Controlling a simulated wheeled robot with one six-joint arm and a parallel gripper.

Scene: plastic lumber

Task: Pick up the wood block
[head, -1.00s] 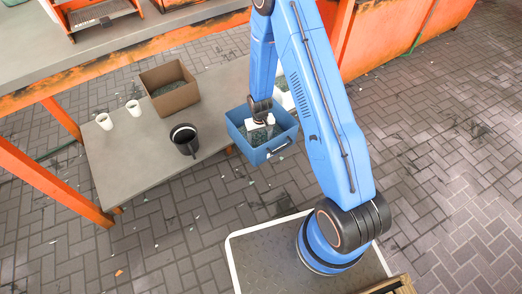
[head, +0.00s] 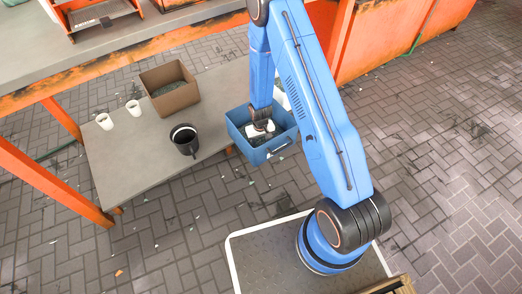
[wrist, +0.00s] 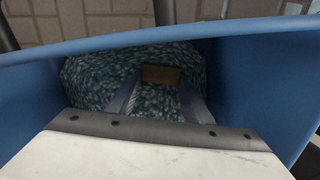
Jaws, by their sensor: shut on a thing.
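The wood block (wrist: 162,75) is a small brown piece low in the blue bin (head: 268,151), at the tips of my gripper's fingers. My gripper (wrist: 160,86) reaches down into the bin and is shut on the block, with one finger on each side. The bin's blue walls (wrist: 250,80) rise around the gripper in the wrist view. In the head view the block cannot be made out behind the gripper and the bin wall.
Blue-green chips (wrist: 88,75) cover the bin's bottom. An orange-framed bench stands behind. Paved floor is open at right.

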